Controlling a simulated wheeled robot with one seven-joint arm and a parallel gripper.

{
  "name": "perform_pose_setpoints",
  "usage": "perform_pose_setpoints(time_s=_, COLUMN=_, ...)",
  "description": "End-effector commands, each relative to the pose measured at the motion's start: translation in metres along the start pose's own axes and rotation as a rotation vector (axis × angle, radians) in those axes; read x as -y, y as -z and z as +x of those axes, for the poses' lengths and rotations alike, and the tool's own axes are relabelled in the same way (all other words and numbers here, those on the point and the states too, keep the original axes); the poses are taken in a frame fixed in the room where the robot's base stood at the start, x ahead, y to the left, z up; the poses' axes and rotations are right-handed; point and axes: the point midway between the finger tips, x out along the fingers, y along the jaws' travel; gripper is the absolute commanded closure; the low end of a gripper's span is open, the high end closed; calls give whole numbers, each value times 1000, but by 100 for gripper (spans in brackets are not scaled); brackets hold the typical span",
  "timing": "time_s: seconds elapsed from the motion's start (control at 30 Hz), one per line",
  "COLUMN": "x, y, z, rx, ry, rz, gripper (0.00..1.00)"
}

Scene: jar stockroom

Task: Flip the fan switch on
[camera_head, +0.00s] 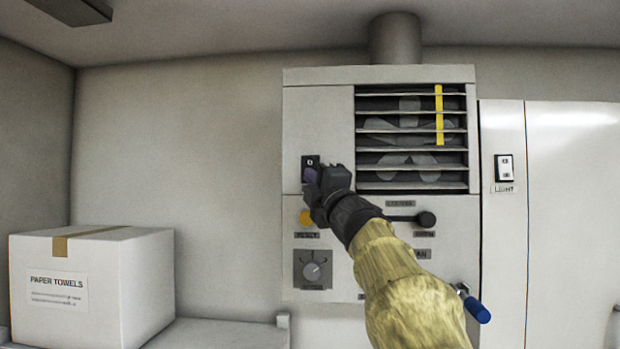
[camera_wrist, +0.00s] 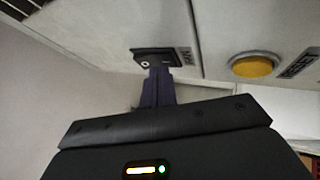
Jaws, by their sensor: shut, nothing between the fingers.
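The fan switch (camera_head: 311,161) is a small dark rocker on the left part of the grey fan unit (camera_head: 318,118). In the wrist view the switch (camera_wrist: 146,57) has a label beside it that is turned and partly cut off. My gripper (camera_head: 311,176) is shut and empty, with its purple fingertips at the lower part of the switch. In the wrist view the closed fingers (camera_wrist: 158,85) reach up to the switch and appear to touch it or nearly so. The fingers cover the lower part of the rocker, so its position cannot be told.
A yellow reset button (camera_head: 305,218) and a dial (camera_head: 313,271) sit below the switch. A black lever (camera_head: 425,219) and a blue handle (camera_head: 477,311) are to the right. A separate light switch (camera_head: 504,168) is farther right. A paper towels box (camera_head: 140,285) stands left.

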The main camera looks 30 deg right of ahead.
Motion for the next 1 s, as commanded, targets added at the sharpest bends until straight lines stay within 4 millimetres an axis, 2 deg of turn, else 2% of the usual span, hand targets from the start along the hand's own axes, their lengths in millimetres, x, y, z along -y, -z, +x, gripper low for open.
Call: perform_pose_setpoints(time_s=1.0, x=-10, y=11, z=-15, rx=0, ry=0, rz=-1, gripper=100)
